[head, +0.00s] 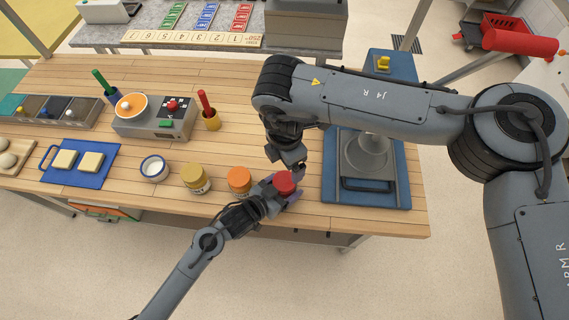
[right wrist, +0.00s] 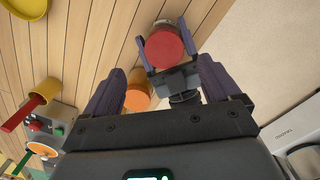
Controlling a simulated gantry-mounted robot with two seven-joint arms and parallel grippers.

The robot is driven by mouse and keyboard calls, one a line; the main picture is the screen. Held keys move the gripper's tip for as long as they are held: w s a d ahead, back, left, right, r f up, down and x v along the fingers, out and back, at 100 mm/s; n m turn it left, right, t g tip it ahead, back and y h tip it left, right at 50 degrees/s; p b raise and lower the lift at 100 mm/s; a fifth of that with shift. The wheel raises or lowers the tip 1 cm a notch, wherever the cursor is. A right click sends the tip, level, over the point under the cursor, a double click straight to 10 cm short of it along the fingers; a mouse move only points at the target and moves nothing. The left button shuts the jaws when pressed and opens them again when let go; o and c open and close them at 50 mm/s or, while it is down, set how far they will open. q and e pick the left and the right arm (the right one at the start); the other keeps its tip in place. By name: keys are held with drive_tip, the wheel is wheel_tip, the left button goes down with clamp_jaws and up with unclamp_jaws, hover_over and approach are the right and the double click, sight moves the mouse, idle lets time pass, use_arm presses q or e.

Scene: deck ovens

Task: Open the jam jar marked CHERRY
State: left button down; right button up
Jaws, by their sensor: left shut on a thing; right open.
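A jar with a red lid (head: 285,182) stands near the table's front edge, to the right of an orange-lidded jar (head: 239,180) and a yellow-lidded jar (head: 195,177). No jar label is readable. My left gripper (head: 281,191) is shut around the red-lidded jar, below its lid. In the right wrist view the red lid (right wrist: 164,48) shows from above, with the left gripper's purple fingers on either side. My right gripper (right wrist: 161,68) is open, above and apart from the lid. In the head view its fingers are partly hidden.
A blue mat (head: 393,195) with a grey device lies on the right. A white bowl (head: 154,167), a blue board (head: 104,172) with two pale blocks and a grey machine (head: 151,124) stand on the left. A yellow cup (head: 211,122) holds a red-handled tool. The back middle of the table is clear.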

sight(284, 180)
drive_tip(key=m, duration=0.3)
drive_tip(key=shift+s+a+f, duration=0.2)
drive_tip(key=shift+s+f, duration=0.1)
drive_tip(key=shift+f, duration=0.05)
drive_tip(key=shift+s+f, duration=0.1)
drive_tip(key=shift+f, duration=3.85)
drive_tip(key=shift+c, duration=0.4)
drive_tip(key=c, duration=1)
drive_tip(key=n, duration=0.7)
drive_tip(key=shift+n, duration=0.3)
drive_tip(key=n, duration=0.5)
drive_tip(key=shift+r+n, duration=0.1)
drive_tip(key=shift+n, duration=0.2)
